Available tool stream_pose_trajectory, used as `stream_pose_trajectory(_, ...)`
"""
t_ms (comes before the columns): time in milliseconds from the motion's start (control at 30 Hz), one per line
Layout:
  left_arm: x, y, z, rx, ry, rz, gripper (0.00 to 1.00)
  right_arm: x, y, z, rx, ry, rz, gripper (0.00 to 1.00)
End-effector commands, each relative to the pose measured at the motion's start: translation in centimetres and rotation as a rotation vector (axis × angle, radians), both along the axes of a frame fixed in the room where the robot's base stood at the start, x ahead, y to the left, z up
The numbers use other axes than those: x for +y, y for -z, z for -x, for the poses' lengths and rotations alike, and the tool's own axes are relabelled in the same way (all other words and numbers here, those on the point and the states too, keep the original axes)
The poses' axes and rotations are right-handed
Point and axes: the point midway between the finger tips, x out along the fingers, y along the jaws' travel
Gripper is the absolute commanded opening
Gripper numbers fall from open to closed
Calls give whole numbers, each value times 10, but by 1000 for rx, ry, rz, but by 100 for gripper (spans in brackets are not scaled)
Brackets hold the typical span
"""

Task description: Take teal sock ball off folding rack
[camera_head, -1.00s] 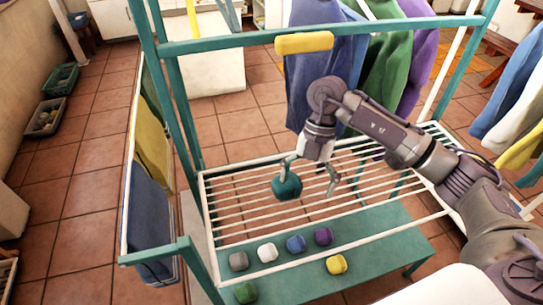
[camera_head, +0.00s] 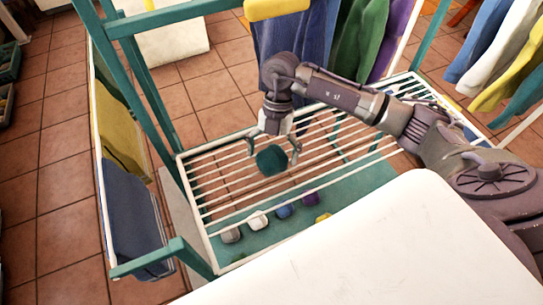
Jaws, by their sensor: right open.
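The teal sock ball (camera_head: 271,161) rests on the white bars of the folding rack (camera_head: 190,172), near its left part. My right gripper (camera_head: 273,147) is above the ball, pointing down. It is open, with one finger at the ball's upper left and the other at its right. I cannot tell whether either finger touches the ball. My left gripper is not in view.
Below the bars, a teal shelf (camera_head: 262,240) holds several other sock balls, including a white one (camera_head: 257,221) and a purple one (camera_head: 309,199). Teal posts (camera_head: 151,95) stand at left. Hanging clothes (camera_head: 298,55) are behind the rack.

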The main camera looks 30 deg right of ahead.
Motion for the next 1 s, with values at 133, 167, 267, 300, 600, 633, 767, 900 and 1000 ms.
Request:
stream_pose_trajectory(133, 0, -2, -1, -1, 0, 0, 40, 3, 11, 3, 0, 0, 0, 100)
stream_pose_trajectory(167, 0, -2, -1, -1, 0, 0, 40, 3, 11, 3, -1, 0, 1, 100)
stream_pose_trajectory(267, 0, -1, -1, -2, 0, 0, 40, 3, 11, 3, -1, 0, 0, 100)
stream_pose_trajectory(300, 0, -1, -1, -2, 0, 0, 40, 3, 11, 3, -1, 0, 0, 100)
stream_pose_trajectory(600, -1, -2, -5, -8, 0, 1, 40, 3, 11, 3, -1, 0, 1, 57)
stream_pose_trajectory(633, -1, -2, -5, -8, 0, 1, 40, 3, 11, 3, -1, 0, 1, 52)
stream_pose_trajectory(767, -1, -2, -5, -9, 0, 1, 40, 3, 11, 3, -1, 0, 1, 48)
stream_pose_trajectory(900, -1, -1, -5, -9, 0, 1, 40, 3, 10, 3, -1, 0, 1, 48)
stream_pose_trajectory(1000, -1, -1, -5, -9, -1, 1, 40, 3, 7, 3, -2, 0, 1, 48)
